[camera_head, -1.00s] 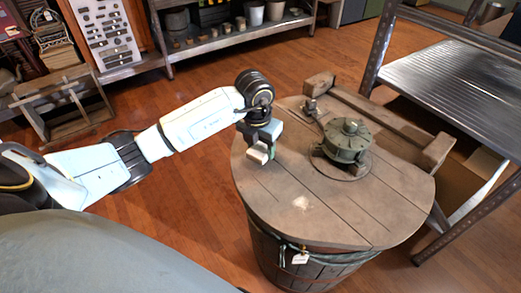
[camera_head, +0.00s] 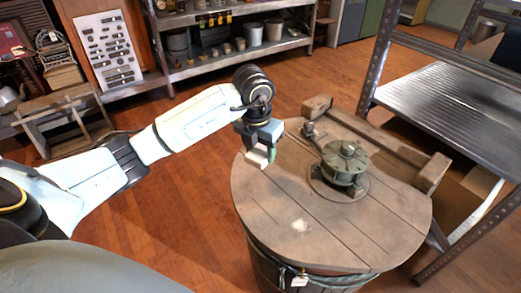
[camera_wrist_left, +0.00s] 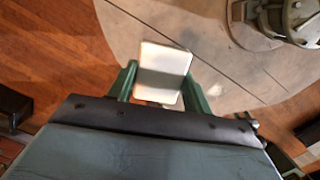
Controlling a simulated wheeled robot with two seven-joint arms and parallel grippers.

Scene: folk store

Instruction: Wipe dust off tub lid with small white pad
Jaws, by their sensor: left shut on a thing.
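The wooden tub (camera_head: 300,275) has a round plank lid (camera_head: 345,235) with a pale dust patch (camera_head: 300,225) near its front. The patch also shows in the left wrist view (camera_wrist_left: 216,90). My left gripper (camera_head: 262,158) is shut on the small white pad (camera_head: 256,159), over the lid's left edge. In the left wrist view the pad (camera_wrist_left: 163,60) sits between the green fingers. I cannot tell whether the pad touches the lid. The dust patch lies to the right of and nearer than the pad in the head view. My right gripper is not in view.
A green metal mechanism (camera_head: 344,163) stands on the lid's far half, with a wooden beam frame (camera_head: 380,140) behind it. A metal shelf rack (camera_head: 450,95) stands close on the right. A low shelf with pots (camera_head: 240,50) is at the back. The lid's front half is clear.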

